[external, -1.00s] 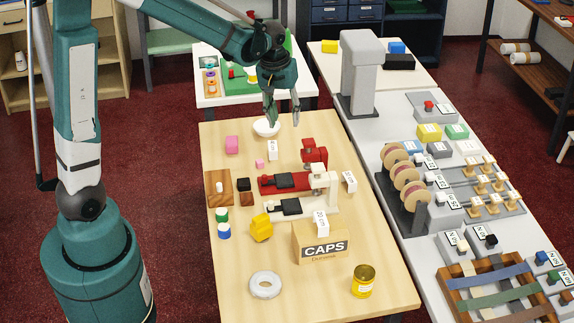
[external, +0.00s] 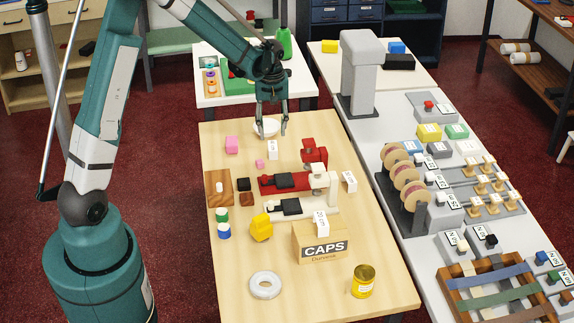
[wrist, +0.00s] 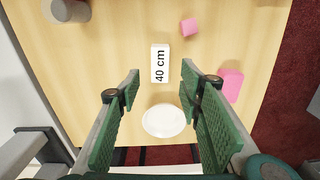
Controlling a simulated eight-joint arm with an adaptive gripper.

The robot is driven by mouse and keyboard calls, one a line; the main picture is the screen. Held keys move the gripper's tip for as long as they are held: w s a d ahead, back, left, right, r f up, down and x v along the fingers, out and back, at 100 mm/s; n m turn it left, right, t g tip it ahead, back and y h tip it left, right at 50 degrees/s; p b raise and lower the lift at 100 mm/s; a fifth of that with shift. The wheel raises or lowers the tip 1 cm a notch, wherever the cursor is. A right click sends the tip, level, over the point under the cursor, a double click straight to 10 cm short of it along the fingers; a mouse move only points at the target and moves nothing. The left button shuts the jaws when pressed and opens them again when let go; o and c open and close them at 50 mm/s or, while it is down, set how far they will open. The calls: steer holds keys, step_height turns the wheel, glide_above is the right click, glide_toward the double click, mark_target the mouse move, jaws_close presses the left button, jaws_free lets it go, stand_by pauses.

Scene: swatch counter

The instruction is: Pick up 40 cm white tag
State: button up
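The white tag (wrist: 160,63) reads "40 cm" and lies on the light wooden table in the wrist view. It also shows in the external view (external: 272,149), near the table's far end. My gripper (wrist: 160,88) is open and empty, with its green fingers spread on either side of the tag's line. In the external view my gripper (external: 271,133) hangs over the far end of the table, above a white dish and beyond the tag. Nothing is between the fingers that I can see touching them.
A white round dish (wrist: 164,121) lies close to the tag. A small pink cube (wrist: 189,27) and a larger pink block (wrist: 231,85) are to its right. A red stapler-like tool (external: 314,153) and a caps box (external: 320,242) stand nearer the table's front.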

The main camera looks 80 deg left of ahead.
mark_target(273, 145)
stand_by(0.3)
steer(key=shift+f, duration=1.3)
steer(key=shift+d+f+b, duration=0.1)
steer(key=shift+f+b, duration=0.5)
steer(key=shift+f, duration=2)
steer(key=c, duration=0.8)
